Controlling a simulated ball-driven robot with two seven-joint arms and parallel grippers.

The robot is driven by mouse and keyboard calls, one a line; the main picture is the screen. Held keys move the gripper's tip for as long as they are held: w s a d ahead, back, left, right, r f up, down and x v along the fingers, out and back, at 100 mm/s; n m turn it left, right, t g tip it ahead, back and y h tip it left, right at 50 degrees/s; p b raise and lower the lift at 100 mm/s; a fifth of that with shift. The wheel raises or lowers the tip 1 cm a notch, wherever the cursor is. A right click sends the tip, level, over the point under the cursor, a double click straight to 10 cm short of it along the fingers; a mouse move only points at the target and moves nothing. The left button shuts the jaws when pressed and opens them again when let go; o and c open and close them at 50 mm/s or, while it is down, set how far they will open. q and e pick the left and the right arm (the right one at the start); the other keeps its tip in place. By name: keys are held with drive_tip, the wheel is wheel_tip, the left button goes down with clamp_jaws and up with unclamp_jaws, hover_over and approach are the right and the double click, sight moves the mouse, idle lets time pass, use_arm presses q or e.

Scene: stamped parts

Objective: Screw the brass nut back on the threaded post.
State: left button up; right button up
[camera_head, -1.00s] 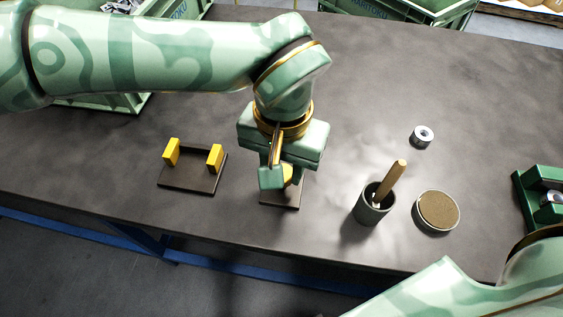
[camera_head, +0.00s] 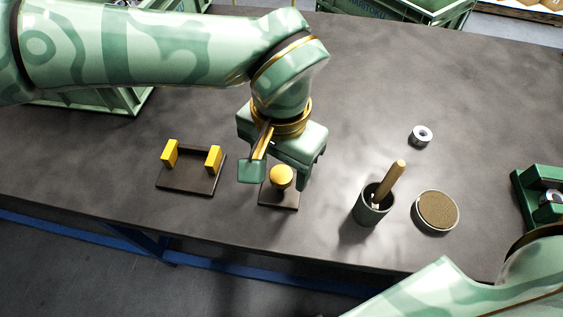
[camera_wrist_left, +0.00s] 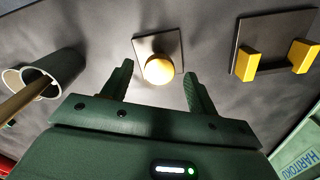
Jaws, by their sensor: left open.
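The brass nut (camera_head: 281,177) shows as a round, golden, dome-like piece above a small dark square plate (camera_head: 288,203). It also shows in the left wrist view (camera_wrist_left: 160,69), in front of its pale plate (camera_wrist_left: 143,44). The threaded post is hidden beneath the nut, so I cannot tell how far down it sits. My left gripper (camera_head: 281,171) points down over the nut and is open, with one finger on each side. In the left wrist view its fingers (camera_wrist_left: 160,74) stand apart with clear gaps to the nut.
A dark stand with two yellow blocks (camera_head: 213,159) is just left of the plate. Green crates stand behind.

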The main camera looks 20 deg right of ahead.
sight(281, 173)
use_arm(q)
wheel_tip(281, 173, up, 7)
drive_tip(key=p, duration=0.2)
drive_tip(key=shift+f+p, duration=0.15)
drive_tip(key=shift+p, duration=0.25)
wheel_tip(281, 173, up, 5)
drive_tip(key=p, duration=0.4)
drive_tip(key=shift+s, duration=0.1)
use_arm(e)
wheel_tip(281, 173, up, 6)
drive_tip(key=w+a+t, duration=0.1)
drive_tip(key=shift+w+a+r+m, duration=0.2)
drive_tip(key=shift+a+r+m, duration=0.05)
drive_tip(key=shift+a+m, duration=0.1)
use_arm(q)
drive_tip(key=shift+f, duration=0.15)
